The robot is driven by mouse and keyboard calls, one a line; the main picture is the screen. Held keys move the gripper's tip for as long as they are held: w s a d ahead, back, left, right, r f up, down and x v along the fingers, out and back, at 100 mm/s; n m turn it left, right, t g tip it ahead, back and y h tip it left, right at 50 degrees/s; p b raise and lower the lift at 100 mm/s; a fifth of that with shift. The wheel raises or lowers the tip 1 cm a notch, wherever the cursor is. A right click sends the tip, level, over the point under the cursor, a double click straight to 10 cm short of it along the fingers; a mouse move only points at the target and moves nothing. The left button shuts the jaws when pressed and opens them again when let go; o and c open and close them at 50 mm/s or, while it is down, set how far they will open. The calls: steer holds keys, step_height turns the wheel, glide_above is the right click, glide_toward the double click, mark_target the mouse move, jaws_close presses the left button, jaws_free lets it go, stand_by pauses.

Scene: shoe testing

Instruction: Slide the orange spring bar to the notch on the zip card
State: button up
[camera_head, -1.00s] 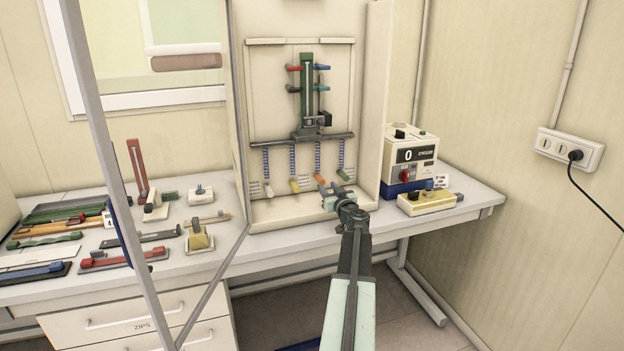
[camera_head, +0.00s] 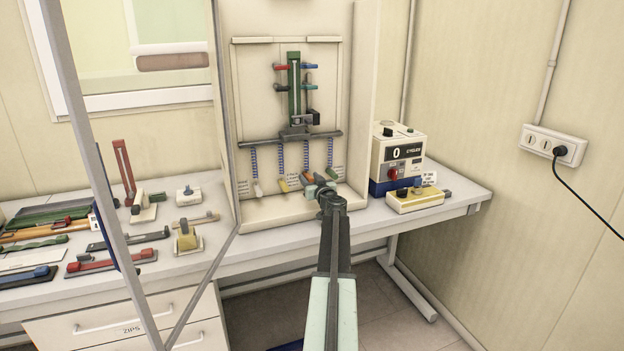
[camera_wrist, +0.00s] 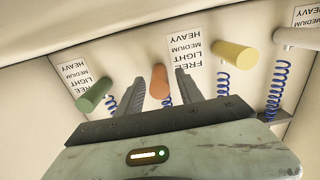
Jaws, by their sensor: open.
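The orange spring bar (camera_head: 307,176) is third from the left in the row of spring bars low on the cream test rig. In the wrist view the orange bar (camera_wrist: 158,82) shows between the two fingers of my gripper (camera_wrist: 158,92), with a gap on each side. My gripper (camera_head: 317,187) is open and empty at the bar in the head view, partly hiding it and its neighbours. Printed scales (camera_wrist: 185,48) reading heavy, medium, light and free stand beside the springs, upside down in the wrist view. I cannot make out which card is the zip card.
In the wrist view the green bar (camera_wrist: 95,95) is to the left, and the yellow bar (camera_wrist: 234,54) and white bar (camera_wrist: 297,37) to the right. Several tools crowd the left bench.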

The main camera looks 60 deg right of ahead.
jaws_close()
stand_by(1.3)
